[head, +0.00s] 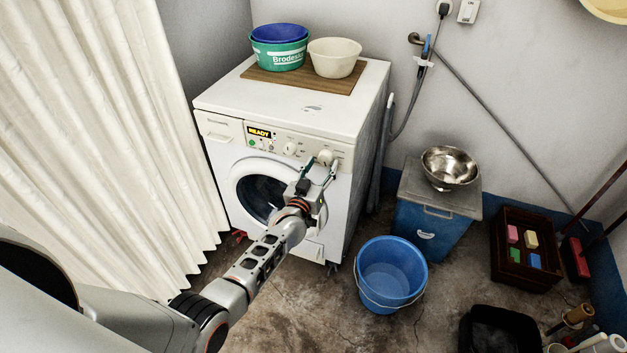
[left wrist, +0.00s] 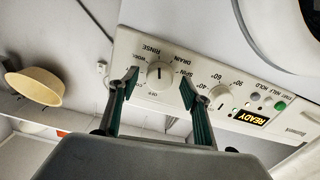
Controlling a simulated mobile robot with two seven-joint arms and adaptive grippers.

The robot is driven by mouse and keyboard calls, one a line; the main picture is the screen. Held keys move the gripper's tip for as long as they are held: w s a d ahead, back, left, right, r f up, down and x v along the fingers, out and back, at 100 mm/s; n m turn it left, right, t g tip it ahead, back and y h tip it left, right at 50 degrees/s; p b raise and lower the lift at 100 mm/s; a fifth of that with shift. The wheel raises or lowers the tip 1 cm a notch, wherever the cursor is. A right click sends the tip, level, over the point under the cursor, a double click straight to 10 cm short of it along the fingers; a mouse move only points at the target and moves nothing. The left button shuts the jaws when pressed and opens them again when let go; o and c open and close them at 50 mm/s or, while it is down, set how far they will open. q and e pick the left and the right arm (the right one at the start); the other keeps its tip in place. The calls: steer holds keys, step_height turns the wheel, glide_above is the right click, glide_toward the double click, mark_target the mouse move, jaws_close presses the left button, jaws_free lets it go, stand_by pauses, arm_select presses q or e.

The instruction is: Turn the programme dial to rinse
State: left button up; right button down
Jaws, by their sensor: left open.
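The programme dial (head: 325,157) is the right-hand white knob on the washing machine's panel. In the left wrist view the dial (left wrist: 160,75) stands between my fingertips, with RINSE, DRAIN, SPIN, OFF and WOOL printed around it. Its dark mark lies roughly in line with RINSE (left wrist: 152,48); I cannot tell which end is the pointer. My left gripper (head: 322,166) is open at the panel, one finger on each side of the dial. In the left wrist view my left gripper (left wrist: 160,82) shows gaps beside the knob. My right gripper is not in view.
A temperature dial (head: 290,148) sits left of the programme dial, close to one finger. The display (head: 259,132) reads READY, with a green button below it. Tubs stand on the machine's top. A blue bucket (head: 391,275) stands on the floor to the right.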

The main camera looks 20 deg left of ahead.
arm_select(q)
steer(key=s, duration=1.1)
steer(key=shift+a, duration=0.2)
steer(key=shift+s, duration=0.1)
